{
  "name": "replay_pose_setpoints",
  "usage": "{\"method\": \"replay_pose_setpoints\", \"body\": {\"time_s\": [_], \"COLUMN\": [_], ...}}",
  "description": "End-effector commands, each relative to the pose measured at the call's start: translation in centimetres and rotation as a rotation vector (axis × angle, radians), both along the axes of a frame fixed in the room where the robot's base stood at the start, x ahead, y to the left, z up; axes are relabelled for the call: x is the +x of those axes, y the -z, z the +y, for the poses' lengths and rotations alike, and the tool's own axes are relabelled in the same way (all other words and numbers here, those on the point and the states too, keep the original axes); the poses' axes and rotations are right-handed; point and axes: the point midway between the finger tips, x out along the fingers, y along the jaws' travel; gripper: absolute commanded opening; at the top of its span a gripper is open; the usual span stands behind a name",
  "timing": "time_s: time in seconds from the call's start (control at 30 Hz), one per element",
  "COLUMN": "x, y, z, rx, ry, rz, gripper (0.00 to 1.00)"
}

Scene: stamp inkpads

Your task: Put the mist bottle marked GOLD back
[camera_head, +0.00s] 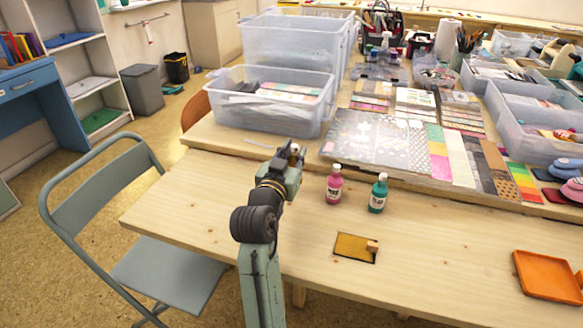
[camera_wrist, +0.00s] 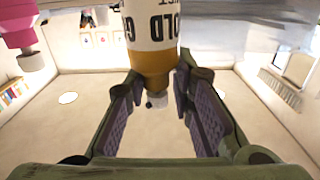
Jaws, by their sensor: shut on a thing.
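The mist bottle marked GOLD (camera_wrist: 150,30) fills the top middle of the wrist view, with a white label and a gold-brown shoulder. Its lettering appears upside down there. My gripper (camera_wrist: 157,82) has its two fingers closed around the bottle's narrowing end. In the head view my gripper (camera_head: 291,160) is over the table's left part, left of the pink bottle. Only a small pale tip of the held bottle shows there; the gripper hides the rest, and I cannot tell whether its base touches the table.
A pink bottle (camera_head: 334,187) and a teal bottle (camera_head: 378,195) stand upright to the right. A gold pad (camera_head: 350,248) with a small wooden block (camera_head: 372,246) lies in front. An orange tray (camera_head: 546,275) is at front right. Patterned papers (camera_head: 365,140) and clear bins (camera_head: 275,115) lie behind.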

Motion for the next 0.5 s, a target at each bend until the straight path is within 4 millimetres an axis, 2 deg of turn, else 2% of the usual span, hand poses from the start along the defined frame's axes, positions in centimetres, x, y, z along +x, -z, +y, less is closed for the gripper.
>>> {"method": "replay_pose_setpoints", "body": {"time_s": [0.17,0.4,0.5], "x": [0.7,0.7,0.7], "y": [0.5,3.8,3.6], "z": [0.4,0.4,0.4], "rx": [-0.002,-0.001,-0.001], "ry": [0.001,-0.001,-0.001], "rz": [-0.002,-0.002,-0.002], "gripper": [0.0,0.0,0.0]}}
